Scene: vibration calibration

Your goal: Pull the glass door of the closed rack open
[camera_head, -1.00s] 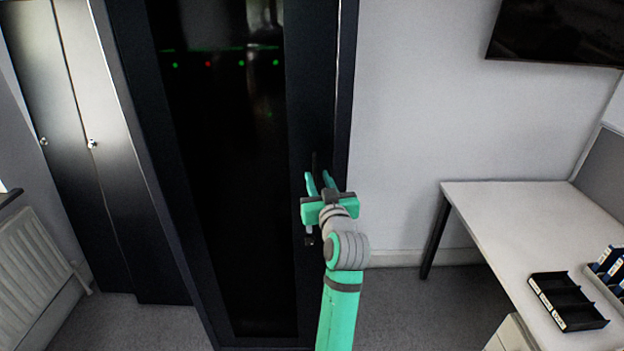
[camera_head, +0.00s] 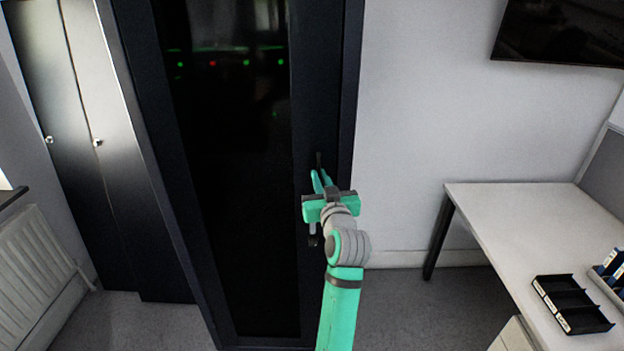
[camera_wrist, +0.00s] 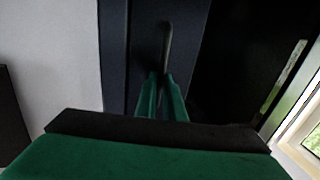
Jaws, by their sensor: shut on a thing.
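The black rack stands ahead with its tall dark glass door (camera_head: 235,200), which looks flush with the rack's frame. A row of small green and red lights shows behind the upper glass. A slim upright dark handle (camera_wrist: 167,42) is on the door's right-hand stile in the head view; its upper end (camera_head: 318,160) shows above my fingers. My green gripper (camera_head: 320,178) is shut on the handle. In the wrist view the two green fingers (camera_wrist: 163,82) close around its lower part, which they hide.
A white desk (camera_head: 530,205) with a black tray (camera_head: 572,303) stands to the right. Dark cabinets (camera_head: 120,170) and a radiator (camera_head: 38,260) are at the left. A wall screen (camera_head: 560,32) hangs at upper right. Some bare floor shows between rack and desk.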

